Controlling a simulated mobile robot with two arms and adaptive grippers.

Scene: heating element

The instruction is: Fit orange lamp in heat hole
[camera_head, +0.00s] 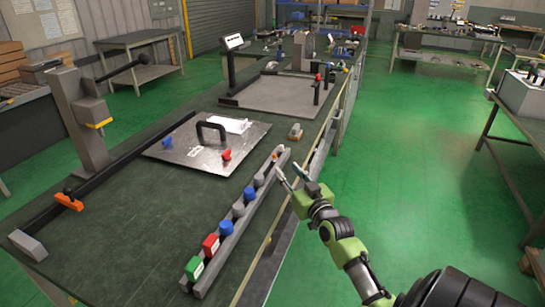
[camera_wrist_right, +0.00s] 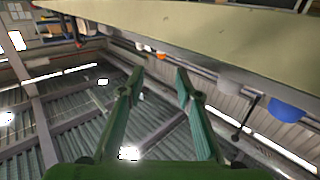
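A long grey rail (camera_head: 240,232) lies along the right edge of the dark green bench and carries a row of coloured pieces. A small orange-red piece (camera_head: 275,157) sits at its far end and may be the orange lamp. In the right wrist view a small orange piece (camera_wrist_right: 161,55) shows beyond the fingertips. My right gripper (camera_head: 287,170) is open and empty, in the air close to the rail's far end; its spread green fingers show in the right wrist view (camera_wrist_right: 160,76). I cannot make out the heat hole. My left gripper is not in view.
On the rail are a green block (camera_head: 194,268), a red block (camera_head: 211,245) and several blue and grey pieces. A metal plate (camera_head: 180,155) with a black handle lies left of it. A grey post (camera_head: 80,120) stands at left. Green floor is clear at right.

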